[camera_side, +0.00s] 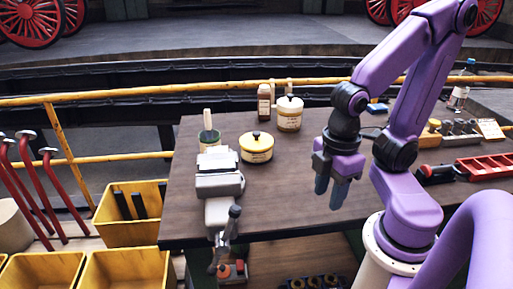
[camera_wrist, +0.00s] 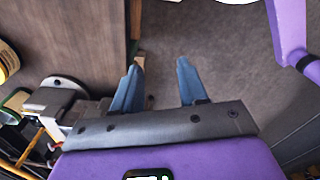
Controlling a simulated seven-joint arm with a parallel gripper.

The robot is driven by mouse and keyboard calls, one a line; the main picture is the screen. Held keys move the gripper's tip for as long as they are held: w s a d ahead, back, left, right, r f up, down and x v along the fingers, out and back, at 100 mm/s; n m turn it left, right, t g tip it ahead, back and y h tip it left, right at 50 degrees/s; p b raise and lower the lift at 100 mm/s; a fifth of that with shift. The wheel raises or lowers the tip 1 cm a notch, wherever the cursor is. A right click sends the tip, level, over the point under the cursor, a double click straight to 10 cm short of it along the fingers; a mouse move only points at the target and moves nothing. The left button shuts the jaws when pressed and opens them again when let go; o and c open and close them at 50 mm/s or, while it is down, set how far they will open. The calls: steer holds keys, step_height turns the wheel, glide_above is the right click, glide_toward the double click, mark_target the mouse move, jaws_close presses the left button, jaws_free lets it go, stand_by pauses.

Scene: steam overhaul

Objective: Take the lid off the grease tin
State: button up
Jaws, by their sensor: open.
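A low, round yellow tin with a pale label (camera_side: 257,155) stands upright on the dark workbench, and I take it for the grease tin. Its lid (camera_side: 256,142) has a black knob and sits on top. My gripper (camera_side: 331,190) points down, open and empty, to the right of the tin and nearer the bench's front edge, apart from it. In the wrist view my gripper's blue fingers (camera_wrist: 159,80) are spread with nothing between them. A yellow rim, probably the tin's, is cut off at that view's left edge (camera_wrist: 7,62).
A vice (camera_side: 219,190) stands in front of the tin to the left. A red tray (camera_side: 484,167) lies at right. Bench between tin and gripper is clear.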

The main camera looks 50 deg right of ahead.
stand_by(0.4)
steer(key=o, duration=0.3)
